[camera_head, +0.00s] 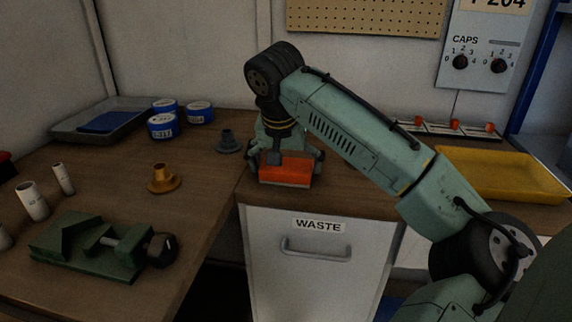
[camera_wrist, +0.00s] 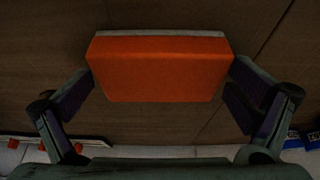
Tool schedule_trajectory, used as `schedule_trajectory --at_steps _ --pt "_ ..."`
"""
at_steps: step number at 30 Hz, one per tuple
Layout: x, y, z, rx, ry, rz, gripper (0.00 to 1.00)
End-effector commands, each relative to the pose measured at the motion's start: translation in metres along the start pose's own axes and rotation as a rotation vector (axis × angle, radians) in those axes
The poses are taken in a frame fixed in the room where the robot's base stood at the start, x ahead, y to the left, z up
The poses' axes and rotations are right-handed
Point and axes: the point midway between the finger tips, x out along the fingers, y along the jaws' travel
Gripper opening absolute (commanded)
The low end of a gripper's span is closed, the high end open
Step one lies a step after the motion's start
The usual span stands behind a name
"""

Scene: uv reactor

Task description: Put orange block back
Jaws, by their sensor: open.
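The orange block (camera_head: 285,171) sits at the front edge of the wooden counter, just above the white waste cabinet. My gripper (camera_head: 284,160) is right over the block, with its fingers on either side. In the wrist view the orange block (camera_wrist: 160,68) lies between the two open fingers of my gripper (camera_wrist: 160,95). Small gaps show near both ends of the block, and I cannot tell whether a finger touches it. A pale strip runs along one long edge of the block.
A yellow tray (camera_head: 493,174) lies on the right of the counter, near a rack with orange-red items (camera_head: 450,128). A green vise (camera_head: 104,246), a brass-coloured fitting (camera_head: 163,180), a dark fitting (camera_head: 228,142), blue-and-white rolls (camera_head: 163,124) and a grey tray (camera_head: 78,132) stand to the left.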

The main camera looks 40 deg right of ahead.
Motion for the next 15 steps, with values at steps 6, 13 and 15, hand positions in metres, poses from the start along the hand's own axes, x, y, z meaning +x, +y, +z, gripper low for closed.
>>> schedule_trajectory --at_steps 6,13,15 --pt "-0.007 0.000 -0.002 0.000 0.000 0.000 1.00" --pt "-0.050 -0.001 -0.002 0.000 0.003 -0.002 1.00" --pt "-0.065 -0.001 -0.001 -0.001 0.002 -0.003 1.00"
